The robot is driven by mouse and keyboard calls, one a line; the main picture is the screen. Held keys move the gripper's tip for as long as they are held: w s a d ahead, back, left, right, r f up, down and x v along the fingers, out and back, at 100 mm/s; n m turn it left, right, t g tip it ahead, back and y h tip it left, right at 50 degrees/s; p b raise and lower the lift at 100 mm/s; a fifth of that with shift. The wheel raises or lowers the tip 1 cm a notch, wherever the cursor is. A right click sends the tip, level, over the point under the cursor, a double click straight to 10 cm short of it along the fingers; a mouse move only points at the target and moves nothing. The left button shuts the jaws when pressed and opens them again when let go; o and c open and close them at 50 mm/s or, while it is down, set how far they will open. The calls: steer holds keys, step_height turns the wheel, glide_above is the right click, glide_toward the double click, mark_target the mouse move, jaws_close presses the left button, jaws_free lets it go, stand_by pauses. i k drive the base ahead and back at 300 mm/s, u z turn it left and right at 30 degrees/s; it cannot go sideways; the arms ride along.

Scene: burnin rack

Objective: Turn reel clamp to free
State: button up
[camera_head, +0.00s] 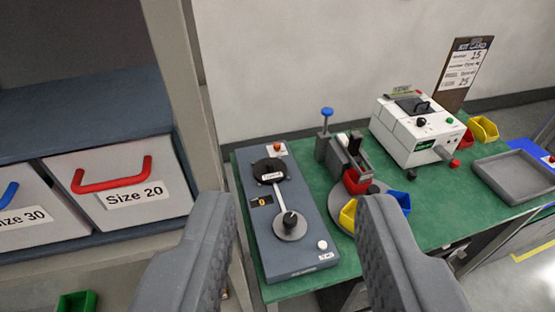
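A blue-grey machine (283,180) lies lengthwise on the green table. It has a black round part (268,168) with a small label at its far end, a pale lever or bar (279,196), and a grey disc with a black knob (290,219) nearer me. Which of these parts is the reel clamp I cannot tell; the label is too small to read. My gripper (297,205) is open and empty, its two grey fingers wide apart in the foreground. The machine shows between them, farther off, and nothing touches the fingers.
Right of the machine stand a fixture with a blue-topped post (327,116) and coloured bins, a white box device (415,130), a sign (466,70) and a grey tray (517,176). At left, a shelf upright (190,90) and bins marked Size 30 and Size 20 (120,190) stand close.

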mark_target(276, 146)
steer(key=k, duration=0.8)
steer(key=z, duration=0.7)
steer(key=i, duration=2.25)
steer(key=u, duration=0.75)
